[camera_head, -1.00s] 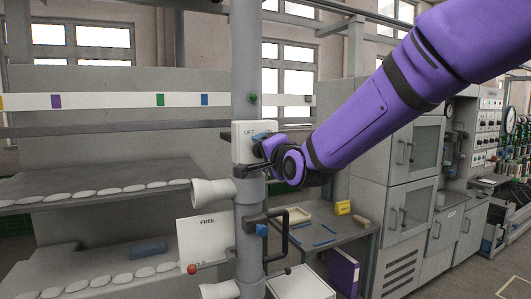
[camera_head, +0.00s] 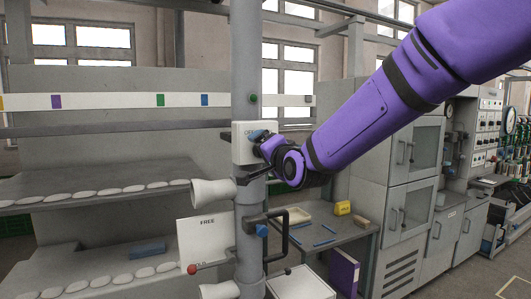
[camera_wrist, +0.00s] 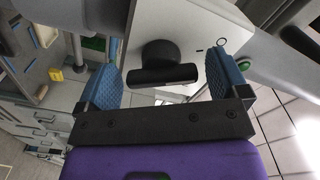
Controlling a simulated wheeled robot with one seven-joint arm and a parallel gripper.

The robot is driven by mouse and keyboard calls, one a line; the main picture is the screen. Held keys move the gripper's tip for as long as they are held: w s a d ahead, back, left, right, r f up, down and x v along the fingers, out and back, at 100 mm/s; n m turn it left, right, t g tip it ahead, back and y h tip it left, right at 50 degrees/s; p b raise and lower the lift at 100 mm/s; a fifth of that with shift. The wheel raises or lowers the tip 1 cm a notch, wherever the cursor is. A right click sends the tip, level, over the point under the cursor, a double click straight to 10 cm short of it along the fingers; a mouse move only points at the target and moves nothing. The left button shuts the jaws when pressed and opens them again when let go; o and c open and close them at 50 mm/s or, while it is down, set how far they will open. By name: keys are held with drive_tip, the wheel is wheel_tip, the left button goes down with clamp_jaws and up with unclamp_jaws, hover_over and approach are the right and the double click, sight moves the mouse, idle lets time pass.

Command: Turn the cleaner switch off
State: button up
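The cleaner switch is a white box (camera_head: 242,150) on the grey upright post; its OFF lettering is partly covered by my gripper. In the wrist view, its white face (camera_wrist: 185,22) carries a black knob (camera_wrist: 160,60) with a bar-shaped handle, and small line and circle marks to the knob's right. My gripper (camera_head: 256,152) is at the front of the box. In the wrist view, my gripper (camera_wrist: 163,60) is open, with one blue-padded finger on each side of the knob and a visible gap on both sides. The knob is hidden in the head view.
A green button (camera_head: 253,99) sits on the post above the switch. White funnels (camera_head: 213,192), a black bent handle (camera_head: 287,236) and a red ball knob (camera_head: 192,269) are below. A bench (camera_head: 350,236) with a yellow box (camera_head: 343,208) stands behind, right of the post.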

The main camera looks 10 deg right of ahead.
drive_tip(key=shift+r, duration=0.1)
drive_tip(key=v, duration=1)
drive_tip(key=shift+s, duration=0.4)
drive_tip(key=shift+d, duration=0.1)
drive_tip(key=s+d+f+n+g+h, duration=0.1)
drive_tip(key=s+d+f+n+g, duration=0.1)
drive_tip(key=s, duration=0.6)
drive_tip(key=s+d+f+n+g+h, duration=0.2)
drive_tip(key=s+d+f+n+g, duration=0.1)
drive_tip(key=s+d+g, duration=0.3)
drive_tip(key=s+d+f+n+g+h, duration=0.2)
drive_tip(key=s+d+n+g, duration=0.1)
drive_tip(key=s+d, duration=0.4)
drive_tip(key=s+g, duration=0.1)
drive_tip(key=s, duration=0.2)
drive_tip(key=shift+s+f+n, duration=0.3)
drive_tip(key=shift+s+f, duration=0.1)
drive_tip(key=shift+d, duration=0.1)
